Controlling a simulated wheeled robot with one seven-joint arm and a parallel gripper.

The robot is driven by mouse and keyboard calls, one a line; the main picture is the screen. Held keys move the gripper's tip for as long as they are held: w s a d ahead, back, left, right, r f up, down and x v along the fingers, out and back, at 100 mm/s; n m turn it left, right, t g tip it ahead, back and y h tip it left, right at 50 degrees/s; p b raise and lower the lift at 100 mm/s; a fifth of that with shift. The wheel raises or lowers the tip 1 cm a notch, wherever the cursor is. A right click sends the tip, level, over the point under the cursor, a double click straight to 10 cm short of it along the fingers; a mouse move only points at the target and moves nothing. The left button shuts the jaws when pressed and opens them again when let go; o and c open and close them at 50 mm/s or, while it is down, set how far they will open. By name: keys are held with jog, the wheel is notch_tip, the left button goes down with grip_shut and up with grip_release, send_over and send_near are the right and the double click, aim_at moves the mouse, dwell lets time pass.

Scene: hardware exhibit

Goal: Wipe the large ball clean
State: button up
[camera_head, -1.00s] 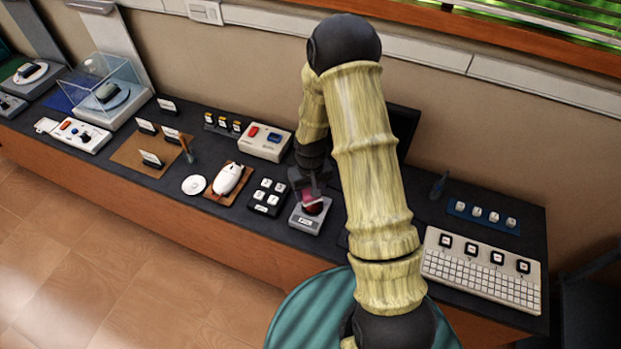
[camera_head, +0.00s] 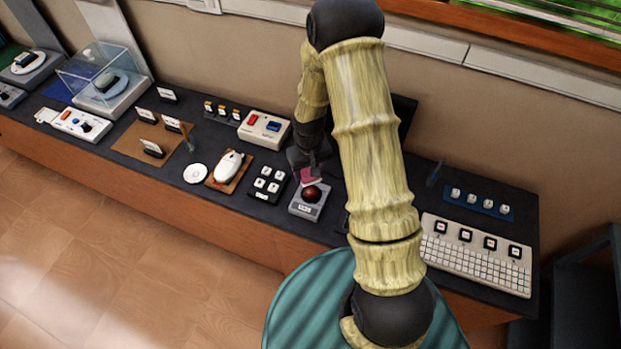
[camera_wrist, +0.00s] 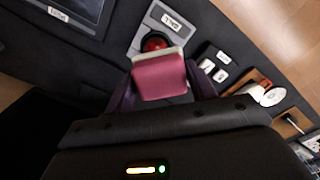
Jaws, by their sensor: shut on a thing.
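The large ball (camera_head: 311,194) is dark red and sits in a grey, labelled base (camera_head: 301,213) on the dark counter. In the wrist view the ball (camera_wrist: 155,41) shows just past the far edge of a pink pad, partly hidden by it. My gripper (camera_head: 304,166) is shut on this pink pad (camera_wrist: 160,79), a block with a pale edge, held between its two dark fingers. In the head view the pad (camera_head: 312,175) is on the wall side of the ball, close to it; I cannot tell whether they touch.
A black block with white keys (camera_head: 266,184) and a mouse on a brown board (camera_head: 229,170) are to the left. A beige box with red and blue switches (camera_head: 264,130) stands behind. A keyboard (camera_head: 476,262) is at right. My arm hides part of the counter.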

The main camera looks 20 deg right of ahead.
jog(key=shift+f, duration=0.1)
jog(key=shift+m, duration=0.8)
jog(key=f, duration=0.2)
jog(key=d+f, duration=0.1)
jog(key=f, duration=0.3)
jog(key=shift+w+d+f+b, duration=0.2)
jog(key=shift+w+f+b, duration=0.05)
jog(key=shift+w+b, duration=0.15)
jog(key=shift+r, duration=0.1)
jog(key=shift+d, duration=0.15)
